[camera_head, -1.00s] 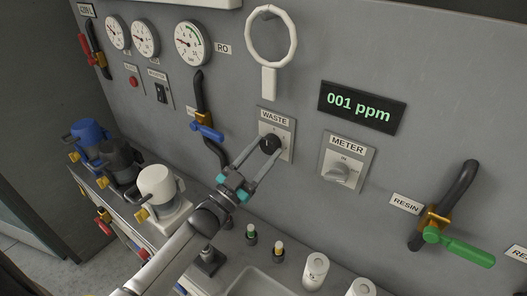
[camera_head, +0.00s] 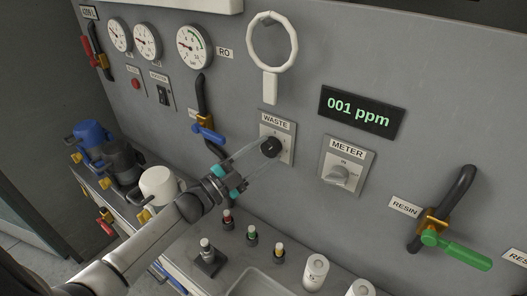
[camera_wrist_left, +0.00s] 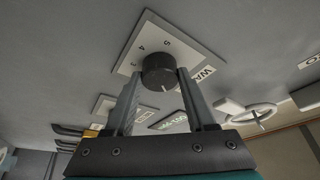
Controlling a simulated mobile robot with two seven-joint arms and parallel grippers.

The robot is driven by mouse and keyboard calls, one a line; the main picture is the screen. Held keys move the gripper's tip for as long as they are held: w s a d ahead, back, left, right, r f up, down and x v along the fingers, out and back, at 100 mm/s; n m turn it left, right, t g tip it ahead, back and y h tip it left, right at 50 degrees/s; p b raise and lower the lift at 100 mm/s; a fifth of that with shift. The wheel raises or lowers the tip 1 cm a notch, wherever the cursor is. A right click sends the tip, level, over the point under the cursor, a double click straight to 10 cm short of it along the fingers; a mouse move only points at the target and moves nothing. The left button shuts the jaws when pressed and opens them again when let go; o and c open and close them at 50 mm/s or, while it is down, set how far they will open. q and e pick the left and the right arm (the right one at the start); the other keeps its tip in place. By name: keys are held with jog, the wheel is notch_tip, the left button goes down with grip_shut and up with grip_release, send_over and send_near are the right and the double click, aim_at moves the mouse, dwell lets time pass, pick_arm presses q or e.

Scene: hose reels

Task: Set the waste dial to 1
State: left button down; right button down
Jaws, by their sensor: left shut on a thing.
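The waste dial (camera_head: 271,147) is a round black knob on a pale plate labelled WASTE (camera_head: 275,121) on the grey wall. The fingertips also show in the left wrist view (camera_wrist_left: 158,84). The digit at the pointer cannot be read. My right gripper is not in view.
The METER dial (camera_head: 341,175) is to the right, below the green 001 ppm display (camera_head: 361,111). A blue-handled valve (camera_head: 207,131) is close left of my gripper. White, black and blue jugs stand at the left; small bottles and white canisters stand on the counter below.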

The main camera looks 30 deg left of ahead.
pick_arm(q)
jog(key=shift+r+m+g+p, duration=0.1)
jog(key=shift+m+g+p, duration=0.35)
jog(key=shift+m, duration=1.05)
jog(key=shift+c, duration=1.2)
grip_release()
jog(key=shift+s+a, duration=0.1)
jog(key=b+v, duration=0.1)
jog(key=v, duration=1.4)
jog(key=shift+b, duration=0.3)
jog(key=shift+a, duration=0.15)
